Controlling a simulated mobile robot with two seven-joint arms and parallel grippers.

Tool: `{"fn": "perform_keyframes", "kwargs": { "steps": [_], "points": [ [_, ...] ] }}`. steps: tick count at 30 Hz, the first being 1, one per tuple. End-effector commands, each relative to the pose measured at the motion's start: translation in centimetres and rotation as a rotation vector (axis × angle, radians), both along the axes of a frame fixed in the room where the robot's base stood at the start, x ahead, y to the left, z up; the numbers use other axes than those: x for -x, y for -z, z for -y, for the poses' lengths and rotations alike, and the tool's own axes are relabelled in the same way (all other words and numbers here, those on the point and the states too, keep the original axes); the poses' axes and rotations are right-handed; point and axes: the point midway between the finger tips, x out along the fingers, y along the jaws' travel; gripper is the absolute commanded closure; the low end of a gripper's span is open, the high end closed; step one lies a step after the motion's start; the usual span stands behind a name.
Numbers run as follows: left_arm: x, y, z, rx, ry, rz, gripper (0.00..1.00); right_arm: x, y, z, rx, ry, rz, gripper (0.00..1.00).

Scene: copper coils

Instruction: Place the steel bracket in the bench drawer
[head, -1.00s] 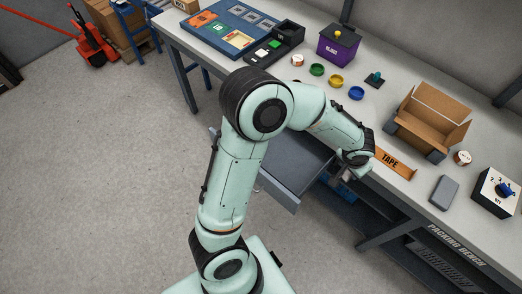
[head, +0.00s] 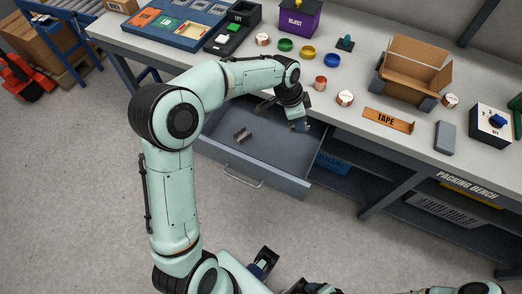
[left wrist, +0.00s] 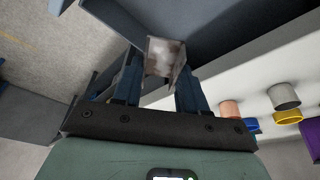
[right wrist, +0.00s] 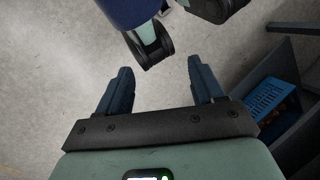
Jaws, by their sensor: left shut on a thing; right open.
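The steel bracket (left wrist: 165,58) is a grey, worn metal piece between the fingertips of my left gripper (left wrist: 160,85) in the left wrist view. The left gripper is shut on it. In the head view the left gripper (head: 300,126) is over the right rear part of the open bench drawer (head: 285,178); the bracket is hard to make out there. The drawer is pulled out below the bench top, with a handle on its front. My right gripper (right wrist: 160,80) is open and empty over the floor in the right wrist view.
A small metal piece (head: 242,134) lies in the drawer's left part. The bench top (head: 300,62) carries a TAPE holder (head: 388,121), a cardboard box (head: 415,70), coils, coloured rings and a purple bin (head: 291,17). A blue basket (head: 332,163) sits on the shelf beside the drawer.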

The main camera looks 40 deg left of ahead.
Motion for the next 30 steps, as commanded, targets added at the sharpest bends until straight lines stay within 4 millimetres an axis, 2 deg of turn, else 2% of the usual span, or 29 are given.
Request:
{"fn": "perform_keyframes", "kwargs": {
  "steps": [1, 6, 11, 14, 17, 24, 30],
  "points": [
    [-0.2, 0.5, -0.6, 0.0, 0.081, 0.004, 0.9, 0.4, 1.6, 0.0, 0.0, 0.0, -0.002, 0.33],
    [-0.6, -0.7, -1.7, 0.0, 0.394, 0.006, 0.9, 0.7, 4.1, 0.0, 0.002, 0.002, -0.002, 0.33],
    [-0.5, -1.9, -2.1, -0.002, 0.562, 0.004, 0.9, 0.8, 5.0, 0.0, 0.002, 0.003, -0.001, 0.33],
    [-0.4, -1.6, -2.2, -0.002, 0.602, 0.002, 0.9, 0.7, 5.2, 0.0, 0.002, 0.003, 0.001, 0.33],
    [-0.3, 0.0, -2.3, -0.001, 0.612, -0.003, 0.9, 0.6, 5.6, 0.0, 0.003, 0.004, 0.007, 0.33],
    [-0.3, 6.6, -2.3, -0.001, 0.609, -0.005, 0.9, 0.2, 6.6, 0.0, 0.005, 0.008, 0.022, 0.33],
    [-0.4, 10.7, -2.3, -0.003, 0.61, -0.002, 0.9, -0.1, 7.1, 0.0, 0.006, 0.009, 0.031, 0.33]
  ]
}}
